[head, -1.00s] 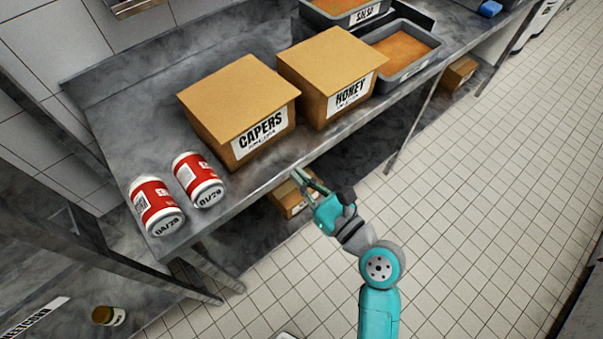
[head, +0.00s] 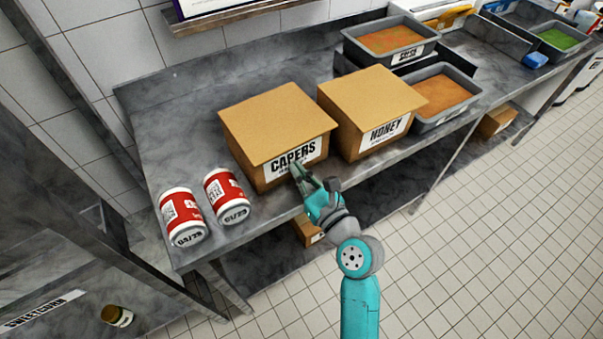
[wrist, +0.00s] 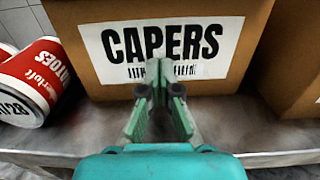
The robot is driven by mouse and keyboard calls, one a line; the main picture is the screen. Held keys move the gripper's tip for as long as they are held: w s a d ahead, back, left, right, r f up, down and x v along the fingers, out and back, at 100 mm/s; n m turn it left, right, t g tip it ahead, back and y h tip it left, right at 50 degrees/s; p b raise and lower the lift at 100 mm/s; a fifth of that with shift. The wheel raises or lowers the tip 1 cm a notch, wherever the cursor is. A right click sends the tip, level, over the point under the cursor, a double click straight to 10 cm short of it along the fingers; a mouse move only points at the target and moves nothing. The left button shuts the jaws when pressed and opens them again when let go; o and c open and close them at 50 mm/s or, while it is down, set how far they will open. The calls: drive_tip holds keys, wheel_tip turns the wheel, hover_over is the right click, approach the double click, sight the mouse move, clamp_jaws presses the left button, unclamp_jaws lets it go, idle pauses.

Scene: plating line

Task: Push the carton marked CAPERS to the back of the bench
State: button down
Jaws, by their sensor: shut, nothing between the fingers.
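The CAPERS carton (head: 276,135) is a brown box with a white label, standing on the grey bench (head: 160,110) near its front edge. Bare bench shows behind it. My gripper (head: 299,170) is shut and empty, right in front of the carton's label side. In the wrist view the fingertips (wrist: 159,66) overlap the lower part of the label on the CAPERS carton (wrist: 100,75). I cannot tell whether they touch it.
The HONEY carton (head: 370,105) stands close on the right. Trays of orange food (head: 440,97) (head: 390,42) are farther right. A wall shelf (head: 225,18) hangs above the bench's back.

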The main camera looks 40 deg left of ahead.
drive_tip(key=shift+a, duration=0.1)
drive_tip(key=x, duration=1.6)
drive_tip(key=shift+a, duration=0.2)
